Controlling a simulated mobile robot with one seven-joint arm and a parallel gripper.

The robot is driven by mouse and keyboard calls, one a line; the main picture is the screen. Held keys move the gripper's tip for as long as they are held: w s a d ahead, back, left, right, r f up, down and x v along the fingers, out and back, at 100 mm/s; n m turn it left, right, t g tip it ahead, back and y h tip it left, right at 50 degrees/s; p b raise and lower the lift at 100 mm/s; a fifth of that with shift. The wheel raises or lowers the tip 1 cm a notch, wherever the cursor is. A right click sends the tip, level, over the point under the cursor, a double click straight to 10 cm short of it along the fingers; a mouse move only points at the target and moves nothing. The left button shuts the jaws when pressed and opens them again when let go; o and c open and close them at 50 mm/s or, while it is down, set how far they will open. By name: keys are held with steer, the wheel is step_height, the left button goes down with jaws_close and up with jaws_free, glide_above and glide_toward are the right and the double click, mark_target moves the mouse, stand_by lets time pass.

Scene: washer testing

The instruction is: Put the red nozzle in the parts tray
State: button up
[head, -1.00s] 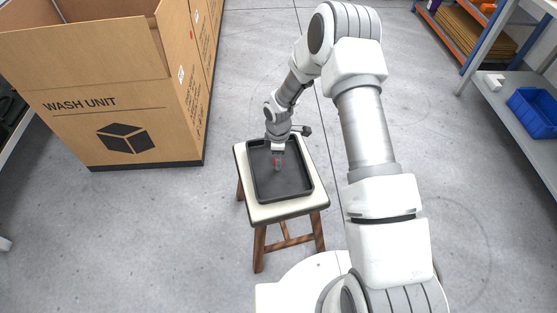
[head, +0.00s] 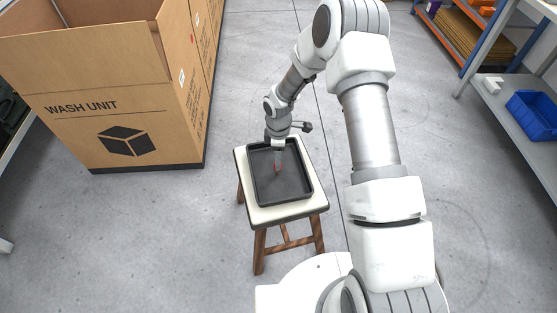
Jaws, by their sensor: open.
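The black parts tray (head: 292,193) lies on a small stool with a pale seat. My gripper (head: 277,167) points down over the upper middle of the tray and is open. The red nozzle (head: 275,168) shows as a small red spot at the fingertips, inside the tray's outline. It is too small to tell whether it touches a finger or how it lies on the tray floor. My gripper hides part of it.
The stool (head: 262,216) has wooden legs and stands on open grey floor. A large open cardboard box (head: 120,120) stands to the left. A shelf with a blue bin (head: 533,114) is at the right. The floor between is clear.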

steer(key=s+d+r+m+t+p, duration=0.1)
steer(key=s+d+r+m, duration=0.1)
steer(key=r, duration=0.9)
steer(key=s+d+r+m+t+h, duration=0.1)
steer(key=s+d+r+m, duration=0.2)
steer(key=r, duration=0.8)
steer(key=s+d+r+m+t+p, duration=0.1)
steer(key=s+d+r+m, duration=0.1)
steer(key=r, duration=0.9)
steer(key=s+d+r+m+t, duration=0.1)
steer(key=s+r+m, duration=0.2)
steer(key=s, duration=0.3)
steer(key=s+d+r+m, duration=0.1)
steer(key=s+r+m, duration=0.2)
steer(key=s, duration=0.4)
steer(key=s+d+r+m+t+y, duration=0.1)
steer(key=s+r+m, duration=0.2)
steer(key=s, duration=0.3)
steer(key=shift+s+r+m+t, duration=0.15)
steer(key=shift+r+m+t, duration=0.2)
steer(key=shift+r, duration=0.45)
steer(key=shift+d, duration=0.1)
